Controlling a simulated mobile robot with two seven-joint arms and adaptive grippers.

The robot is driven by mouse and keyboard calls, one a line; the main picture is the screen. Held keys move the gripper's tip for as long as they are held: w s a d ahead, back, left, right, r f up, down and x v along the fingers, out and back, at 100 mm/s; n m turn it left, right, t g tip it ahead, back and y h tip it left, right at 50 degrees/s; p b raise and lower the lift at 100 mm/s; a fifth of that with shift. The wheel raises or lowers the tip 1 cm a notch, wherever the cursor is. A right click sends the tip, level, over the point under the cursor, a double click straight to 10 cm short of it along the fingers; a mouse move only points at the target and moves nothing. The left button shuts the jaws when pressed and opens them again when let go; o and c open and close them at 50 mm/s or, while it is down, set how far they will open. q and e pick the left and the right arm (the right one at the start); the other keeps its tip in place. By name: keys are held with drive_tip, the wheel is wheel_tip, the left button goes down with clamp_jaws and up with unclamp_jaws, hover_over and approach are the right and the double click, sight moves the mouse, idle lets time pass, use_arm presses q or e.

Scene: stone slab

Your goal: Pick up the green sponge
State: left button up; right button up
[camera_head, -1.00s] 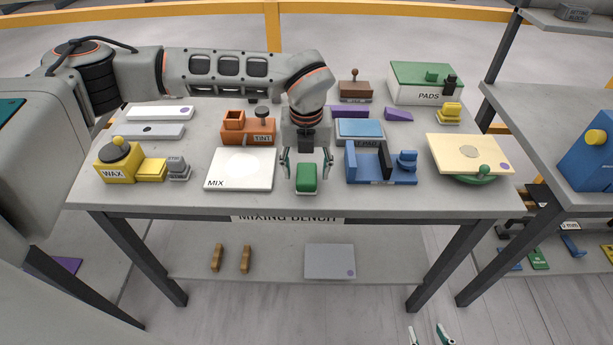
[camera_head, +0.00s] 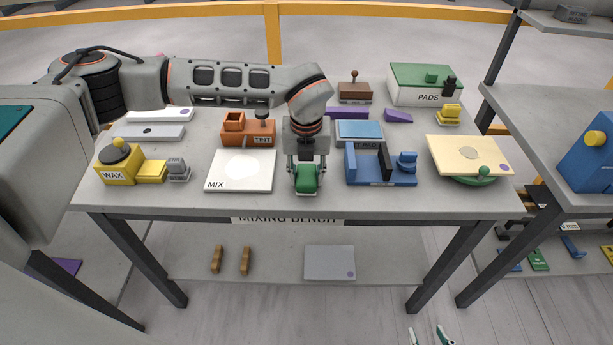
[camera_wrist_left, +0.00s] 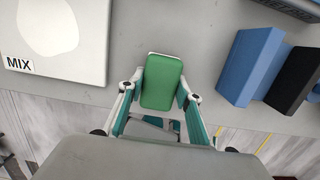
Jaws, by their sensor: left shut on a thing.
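The green sponge (camera_head: 307,176) is at the front middle of the mixing bench, with a pale lower edge showing. In the left wrist view the sponge (camera_wrist_left: 161,82) lies between the two teal fingers. My left gripper (camera_head: 306,184) points down over it and is shut on it, one finger against each side. I cannot tell whether the sponge is clear of the bench top. My right gripper (camera_head: 430,335) shows only as two fingertips at the bottom edge, apart, with nothing seen between them.
A white MIX board (camera_head: 241,183) lies just left of the sponge. A blue holder with a dark pad (camera_head: 385,178) stands just right. A yellow WAX pot (camera_head: 118,168), orange TINT holder (camera_head: 240,133) and cream board (camera_head: 468,150) stand further off. The bench's front edge is close.

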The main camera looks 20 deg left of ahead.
sight(307, 173)
use_arm(q)
wheel_tip(307, 173, up, 20)
drive_tip(key=shift+b, duration=0.35)
drive_tip(key=shift+c, duration=0.3)
